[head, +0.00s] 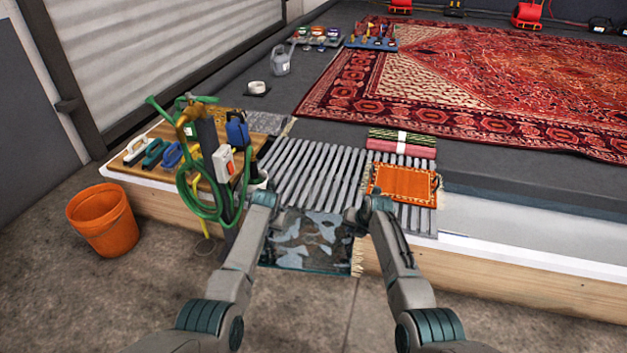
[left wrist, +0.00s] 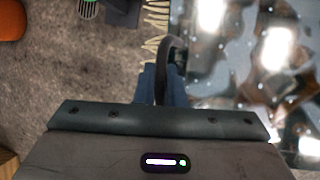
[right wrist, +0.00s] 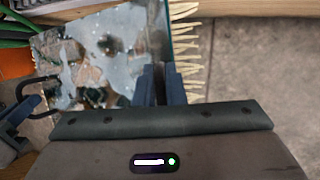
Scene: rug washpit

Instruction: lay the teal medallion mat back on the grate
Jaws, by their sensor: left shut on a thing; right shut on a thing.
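The teal medallion mat (head: 308,238) looks dark teal with pale grey patches and cream fringe at its ends. It is held between my two grippers, in front of the grate's near edge. It also shows in the left wrist view (left wrist: 235,75) with bright glints, and in the right wrist view (right wrist: 125,60). My left gripper (head: 266,203) is shut on the mat's left end; its fingers (left wrist: 160,80) show there. My right gripper (head: 366,212) is shut on the right end, beside the fringe; its fingers (right wrist: 161,82) pinch the edge. The slatted grey grate (head: 312,170) lies behind the mat.
An orange fringed mat (head: 404,184) lies on the grate's right side, with rolled striped textiles (head: 402,142) behind it. A wooden board (head: 150,171) with brushes and a green hose (head: 186,188) stands left. An orange bucket (head: 102,220) is on the floor. The grate's left-middle is bare.

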